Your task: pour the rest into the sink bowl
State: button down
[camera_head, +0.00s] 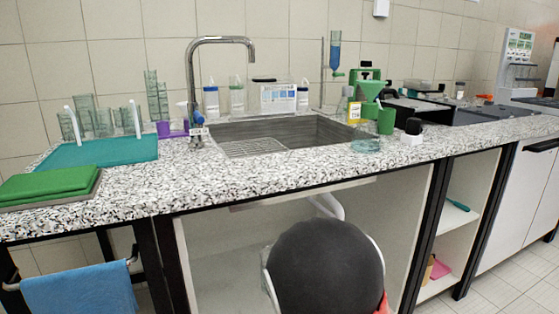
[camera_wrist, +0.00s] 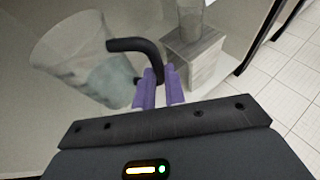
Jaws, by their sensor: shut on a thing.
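The metal sink bowl (camera_head: 330,130) is set into the speckled counter (camera_head: 130,185) in the head view, with a wire rack in its left part. In the wrist view, my gripper (camera_wrist: 160,88) has purple fingers shut on the black handle (camera_wrist: 130,45) of a clear jug (camera_wrist: 70,45). The jug appears tilted and holds a pale grey content in its lower part.
A chrome tap (camera_head: 191,75) arches over the sink. A glass flask (camera_head: 366,143) and a green device (camera_head: 368,85) stand at its right. A teal tray (camera_head: 95,155) with glassware lies at its left. In the wrist view, a glass (camera_wrist: 190,18) stands on a greyish block (camera_wrist: 195,60).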

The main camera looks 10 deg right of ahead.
jog(key=shift+r, duration=0.1)
jog(key=shift+r, duration=2.95)
notch_tip(320, 180, down, 7)
jog(key=shift+r+b, duration=0.15)
jog(key=shift+b, duration=0.2)
jog(key=shift+w, duration=0.15)
